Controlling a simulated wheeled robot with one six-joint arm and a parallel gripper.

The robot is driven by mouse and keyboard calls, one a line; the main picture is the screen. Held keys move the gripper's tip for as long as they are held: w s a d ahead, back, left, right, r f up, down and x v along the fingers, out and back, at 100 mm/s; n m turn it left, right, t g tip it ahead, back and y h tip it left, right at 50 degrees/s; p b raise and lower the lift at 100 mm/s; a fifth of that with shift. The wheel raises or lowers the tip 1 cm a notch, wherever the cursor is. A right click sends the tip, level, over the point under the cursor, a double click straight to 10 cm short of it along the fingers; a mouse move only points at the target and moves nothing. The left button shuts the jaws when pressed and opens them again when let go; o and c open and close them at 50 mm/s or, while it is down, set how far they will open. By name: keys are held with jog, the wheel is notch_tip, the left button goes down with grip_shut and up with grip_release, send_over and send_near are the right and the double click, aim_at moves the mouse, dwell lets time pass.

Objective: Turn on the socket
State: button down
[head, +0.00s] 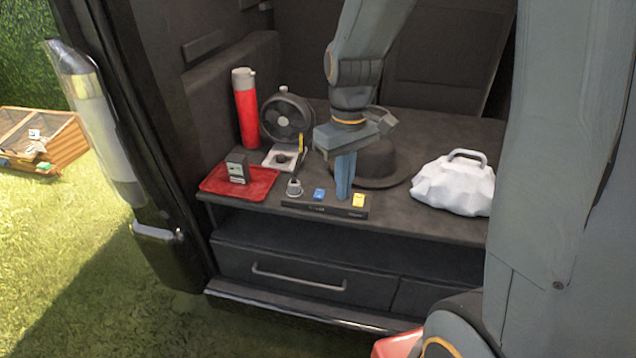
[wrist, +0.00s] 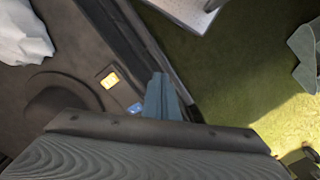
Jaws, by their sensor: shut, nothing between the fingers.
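A dark control strip (head: 325,209) lies along the front edge of the vehicle's shelf. It carries a blue switch (head: 319,194), a yellow switch (head: 358,200) and a grey round knob (head: 294,187). A white square plate with a dark round centre (head: 281,158) lies behind, in front of the fan; I cannot tell whether it is a socket. My gripper (head: 344,196) is shut and empty, pointing down over the strip between the two switches. In the wrist view my gripper fingers (wrist: 161,82) are beside the blue switch (wrist: 135,107), with the yellow switch (wrist: 110,80) farther off. Contact cannot be told.
A red tray (head: 262,186) holds a small dark device (head: 238,168). A red bottle (head: 246,110) and a black fan (head: 287,117) stand behind. A dark hat (head: 385,180) is behind my gripper, and a white bag (head: 455,184) sits right. A drawer (head: 300,268) is below.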

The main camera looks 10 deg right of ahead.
aim_at(317, 197)
jog(key=w+n+p, duration=0.5)
jog(key=w+n, duration=0.3)
jog(key=w, duration=0.9)
jog(key=shift+w+a+r+n+g, duration=0.25)
jog(key=shift+a+r+n+g, duration=0.05)
jog(key=shift+a+r+g, duration=0.15)
jog(key=f+p, duration=0.1)
jog(key=f, duration=0.3)
jog(key=s+f+p, duration=0.1)
jog(key=f+p, duration=0.1)
jog(key=f, duration=0.3)
jog(key=f+p, duration=0.1)
jog(key=f, duration=0.4)
jog(key=shift+s+a, duration=0.3)
jog(key=shift+a, duration=0.1)
jog(key=shift+s+f, duration=0.1)
jog(key=shift+f, duration=0.15)
